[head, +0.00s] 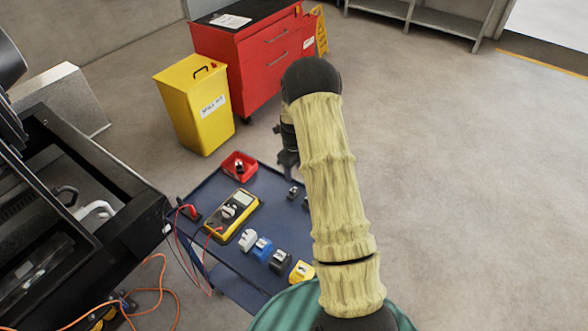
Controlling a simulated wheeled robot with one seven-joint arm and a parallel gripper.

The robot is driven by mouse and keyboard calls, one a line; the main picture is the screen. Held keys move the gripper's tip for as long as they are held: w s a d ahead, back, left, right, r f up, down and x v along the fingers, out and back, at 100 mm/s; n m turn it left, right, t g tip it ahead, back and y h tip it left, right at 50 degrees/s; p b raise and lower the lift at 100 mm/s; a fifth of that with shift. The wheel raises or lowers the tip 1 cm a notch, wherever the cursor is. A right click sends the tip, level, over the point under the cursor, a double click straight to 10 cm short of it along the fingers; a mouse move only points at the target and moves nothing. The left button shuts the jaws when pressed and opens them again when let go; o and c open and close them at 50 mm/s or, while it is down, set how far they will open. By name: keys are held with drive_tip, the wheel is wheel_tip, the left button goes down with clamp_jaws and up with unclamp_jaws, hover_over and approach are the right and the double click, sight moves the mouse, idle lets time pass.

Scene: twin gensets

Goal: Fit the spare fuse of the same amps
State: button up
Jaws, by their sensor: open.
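My gripper (288,168) hangs dark and small above the far right part of a blue table (220,190), partly hidden by my arm; its jaws are open and I see nothing between them. A row of small blocks, possibly the fuses, stands on the table: white (247,239), blue (262,248), black (280,261) and yellow (301,271). Their amp markings are too small to read. Small dark pieces (293,193) sit just below the gripper, partly covered by my arm. A red tray (228,171) holds a dark item.
A yellow multimeter (229,212) with red and dark leads lies on the table. A black genset (75,230) stands at the left, with orange cable (155,290) on the floor. A yellow bin (197,105) and red tool cabinet (250,60) stand behind. The floor at right is clear.

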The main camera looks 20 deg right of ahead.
sight(294, 189)
drive_tip(key=shift+f+b, duration=3.05)
drive_tip(key=shift+f, duration=1.9)
drive_tip(key=shift+c, duration=0.3)
clamp_jaws()
drive_tip(key=shift+r+p, duration=1.05)
drive_tip(key=shift+r, duration=0.5)
drive_tip(key=shift+r, duration=0.1)
drive_tip(key=shift+r+p, duration=1.7)
drive_tip(key=shift+r, duration=0.7)
